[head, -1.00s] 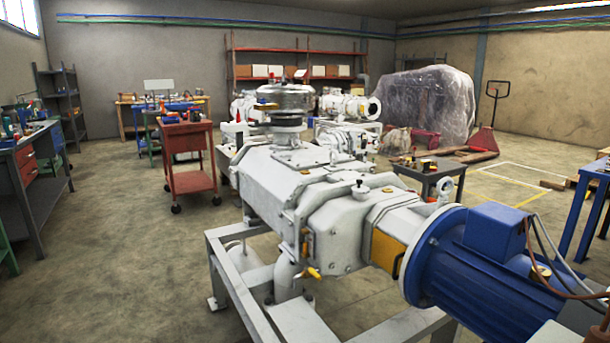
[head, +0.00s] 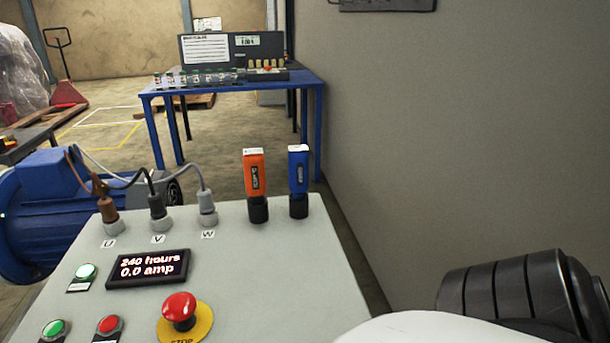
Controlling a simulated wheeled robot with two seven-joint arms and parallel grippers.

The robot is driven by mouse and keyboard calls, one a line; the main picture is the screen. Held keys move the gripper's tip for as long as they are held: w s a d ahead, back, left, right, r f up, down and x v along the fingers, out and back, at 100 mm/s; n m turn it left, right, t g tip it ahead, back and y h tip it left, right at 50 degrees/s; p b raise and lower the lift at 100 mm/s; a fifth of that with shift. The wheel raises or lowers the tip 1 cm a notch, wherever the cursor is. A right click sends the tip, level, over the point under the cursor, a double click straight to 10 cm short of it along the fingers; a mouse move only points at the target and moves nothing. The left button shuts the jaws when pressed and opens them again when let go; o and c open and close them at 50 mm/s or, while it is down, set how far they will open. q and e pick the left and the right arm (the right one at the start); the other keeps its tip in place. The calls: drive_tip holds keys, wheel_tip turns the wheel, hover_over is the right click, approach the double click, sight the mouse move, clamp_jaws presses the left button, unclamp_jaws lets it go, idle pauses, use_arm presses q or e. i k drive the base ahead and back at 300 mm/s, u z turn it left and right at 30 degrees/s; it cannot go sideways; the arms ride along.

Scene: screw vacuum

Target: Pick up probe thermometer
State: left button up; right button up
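Two handheld devices stand upright side by side in black holders at the far edge of a grey control panel. One device is orange (head: 254,175) and the other is blue (head: 298,170). Their labels are too small to read, so I cannot tell which one is the probe thermometer. Neither of my grippers is in view. A black ribbed part and a white part at the lower right look like my own arm.
The control panel (head: 240,265) has a red stop button (head: 179,308), a display (head: 148,268) and cables at U, V, W. A blue motor (head: 60,215) is at left, a wall (head: 460,140) at right. A blue table (head: 225,87) with equipment stands behind.

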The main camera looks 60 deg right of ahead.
sight(254, 164)
drive_tip(key=z, duration=0.95)
drive_tip(key=i, duration=0.35)
drive_tip(key=z, duration=0.85)
drive_tip(key=k, duration=0.45)
drive_tip(key=z, duration=0.25)
